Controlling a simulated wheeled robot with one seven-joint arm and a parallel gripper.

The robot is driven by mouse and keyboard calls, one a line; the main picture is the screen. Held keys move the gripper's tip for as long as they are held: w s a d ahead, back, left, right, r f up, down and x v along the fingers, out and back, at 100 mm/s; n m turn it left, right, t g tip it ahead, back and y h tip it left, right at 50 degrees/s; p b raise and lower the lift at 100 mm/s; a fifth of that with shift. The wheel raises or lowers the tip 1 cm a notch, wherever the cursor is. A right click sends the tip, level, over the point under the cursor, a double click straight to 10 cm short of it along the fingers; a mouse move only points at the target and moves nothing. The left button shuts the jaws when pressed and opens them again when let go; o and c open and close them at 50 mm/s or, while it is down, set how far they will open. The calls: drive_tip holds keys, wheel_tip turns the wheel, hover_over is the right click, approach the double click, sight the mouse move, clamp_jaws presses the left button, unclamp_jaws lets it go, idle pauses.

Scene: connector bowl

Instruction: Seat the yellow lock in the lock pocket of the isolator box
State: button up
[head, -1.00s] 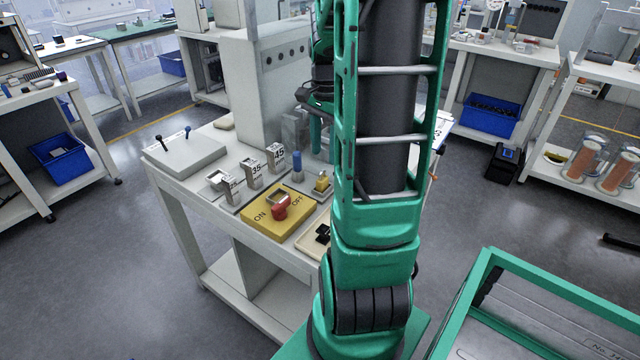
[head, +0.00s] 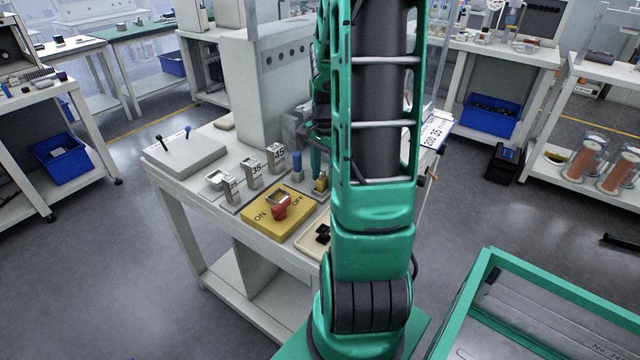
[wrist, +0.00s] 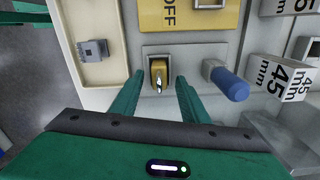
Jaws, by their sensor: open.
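The yellow lock (wrist: 158,74) stands on a grey plate on the bench, between the tips of my gripper (wrist: 158,78) in the wrist view. The fingers are apart, one on each side of it, and contact is not clear. In the head view the lock (head: 321,184) is partly hidden by my green gripper (head: 319,165). The yellow isolator box (head: 278,212), marked ON and OFF, has a red handle (head: 281,206) and a square, grey-rimmed pocket (head: 278,197). Its OFF edge shows in the wrist view (wrist: 190,20).
A blue-topped peg (wrist: 230,84) stands close beside my gripper. Number-marked blocks (head: 252,172) stand left of it. A cream tray (head: 313,239) with a dark part lies in front. A tall grey cabinet (head: 270,90) rises behind.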

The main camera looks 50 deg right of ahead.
clamp_jaws()
drive_tip(key=shift+w+r, duration=0.1)
drive_tip(key=shift+d+r, duration=0.1)
drive_tip(key=shift+r, duration=0.4)
wheel_tip(320, 180, up, 3)
drive_tip(key=shift+r, duration=0.2)
drive_tip(key=w+a+r+n, duration=0.15)
drive_tip(key=a+r, duration=0.25)
drive_tip(key=a, duration=0.8)
drive_tip(key=w+a+r+n, duration=0.15)
drive_tip(key=a+r, duration=0.25)
drive_tip(key=a, duration=0.7)
drive_tip(key=shift+m, duration=0.4)
drive_tip(key=w+d+f, duration=0.1)
drive_tip(key=d+f, duration=0.1)
drive_tip(key=d, duration=0.1)
drive_tip(key=w+d+f, duration=0.1)
drive_tip(key=d+f, duration=0.1)
drive_tip(key=d, duration=0.2)
drive_tip(key=d+f, duration=0.2)
drive_tip(key=d, duration=0.2)
drive_tip(key=shift+w+f, duration=0.3)
drive_tip(key=shift+w, duration=0.1)
drive_tip(key=shift+f, duration=2.05)
